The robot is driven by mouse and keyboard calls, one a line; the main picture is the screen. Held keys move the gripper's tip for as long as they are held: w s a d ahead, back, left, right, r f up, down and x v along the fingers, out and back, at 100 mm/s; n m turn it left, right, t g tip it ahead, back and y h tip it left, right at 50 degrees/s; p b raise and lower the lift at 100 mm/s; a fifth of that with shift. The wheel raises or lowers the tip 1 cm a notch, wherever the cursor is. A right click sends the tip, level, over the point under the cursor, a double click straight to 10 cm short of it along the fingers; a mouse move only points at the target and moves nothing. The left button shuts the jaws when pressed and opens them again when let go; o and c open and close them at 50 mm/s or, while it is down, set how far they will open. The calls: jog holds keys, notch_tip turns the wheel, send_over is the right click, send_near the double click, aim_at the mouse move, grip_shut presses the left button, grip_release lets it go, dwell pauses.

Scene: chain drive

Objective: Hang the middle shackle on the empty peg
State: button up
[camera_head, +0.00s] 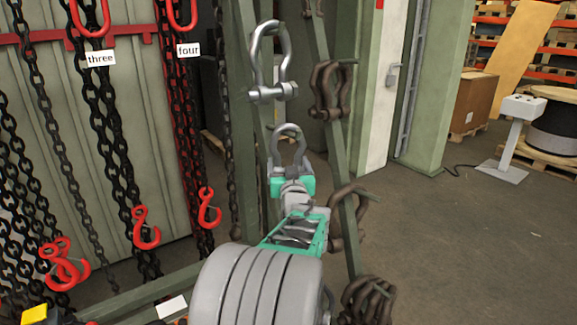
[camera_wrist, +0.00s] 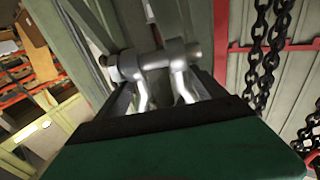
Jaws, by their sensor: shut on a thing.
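A silver-grey shackle (camera_head: 288,142) stands bow-up in my gripper (camera_head: 291,178), in front of the green post. In the wrist view, the same shackle (camera_wrist: 155,62) shows its cross pin and two legs between the fingers of my gripper (camera_wrist: 163,88), which is shut on it. The top of its bow lies near the post; I cannot tell whether a peg passes through it. A larger bright silver shackle (camera_head: 270,62) hangs above it on the same post. No clearly empty peg can be made out; my gripper and the shackle hide part of the post.
Rusty shackles hang on the slanted post to the right, at the upper (camera_head: 330,90), middle (camera_head: 346,218) and lower (camera_head: 368,300) levels. Black chains (camera_head: 108,130) with red hooks (camera_head: 145,228) hang at left. Open floor (camera_head: 470,240) lies at right.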

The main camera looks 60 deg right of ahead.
jog(key=shift+r, duration=0.3)
